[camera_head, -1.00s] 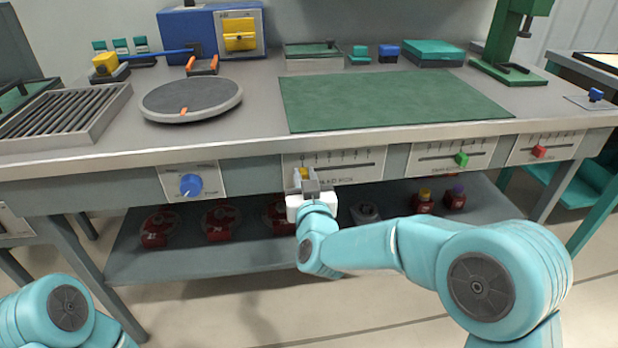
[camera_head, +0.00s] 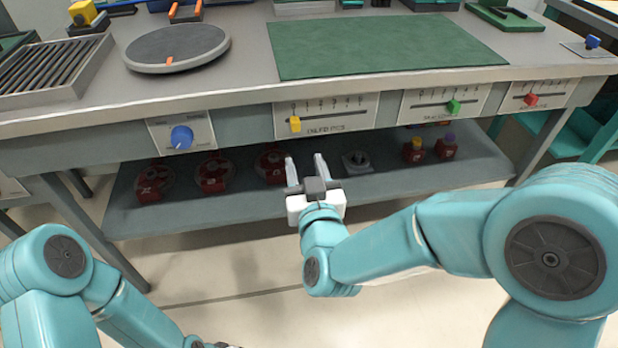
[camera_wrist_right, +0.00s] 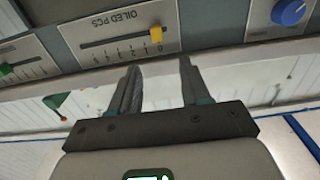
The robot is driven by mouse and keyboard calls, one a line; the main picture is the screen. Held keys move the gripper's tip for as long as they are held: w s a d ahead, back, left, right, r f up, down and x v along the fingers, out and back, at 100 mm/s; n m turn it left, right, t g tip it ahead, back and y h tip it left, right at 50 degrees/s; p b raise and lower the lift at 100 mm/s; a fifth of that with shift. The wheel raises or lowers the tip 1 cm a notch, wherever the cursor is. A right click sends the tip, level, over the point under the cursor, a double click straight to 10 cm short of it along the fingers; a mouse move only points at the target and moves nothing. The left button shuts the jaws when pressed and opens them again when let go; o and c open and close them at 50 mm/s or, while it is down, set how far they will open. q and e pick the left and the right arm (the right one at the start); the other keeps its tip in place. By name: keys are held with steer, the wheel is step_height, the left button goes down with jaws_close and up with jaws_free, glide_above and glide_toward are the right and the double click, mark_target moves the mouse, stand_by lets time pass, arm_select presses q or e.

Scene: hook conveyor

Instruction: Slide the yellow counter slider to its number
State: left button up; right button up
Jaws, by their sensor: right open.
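The yellow slider (camera_head: 295,124) sits at the left end of its slot, below the 0, on the white OILED PCS panel (camera_head: 350,122) on the bench front. In the right wrist view the panel is upside down, and the yellow slider (camera_wrist_right: 156,34) is at the slot's right end, by the 0. My right gripper (camera_head: 305,160) is open and empty, just below the panel, with a gap between its fingertips and the slider. In the wrist view the slider shows beyond the two fingers (camera_wrist_right: 159,66). My left arm is at lower left; its fingers are out of frame.
A blue knob (camera_head: 181,137) is on a panel to the left. A green slider (camera_head: 453,107) and a red slider (camera_head: 530,100) are on panels to the right. The lower shelf (camera_head: 240,204) holds several red-based objects. The floor in front is clear.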

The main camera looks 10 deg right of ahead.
steer(key=shift+s+d, duration=0.1)
steer(key=shift+s, duration=1.65)
steer(key=w+d+f+m+g+h, duration=0.1)
steer(key=w+d+f+g+h, duration=0.15)
steer(key=d+f, duration=0.8)
steer(key=s+f+g, duration=0.2)
steer(key=f, duration=0.5)
steer(key=s+f+g, duration=0.3)
steer(key=f, duration=0.5)
steer(key=s+a+f+m+g+y, duration=0.1)
steer(key=s+a+f+g+y, duration=0.2)
steer(key=s+f, duration=0.4)
steer(key=s+a+f+g+y, duration=0.25)
steer(key=s+f+g, duration=0.3)
steer(key=s, duration=0.35)
step_height(320, 180, up, 25)
steer(key=s+g+p, duration=0.1)
steer(key=p, duration=2.3)
steer(key=shift+s+f+g, duration=0.2)
steer(key=shift+s+g, duration=0.1)
steer(key=shift+s, duration=0.05)
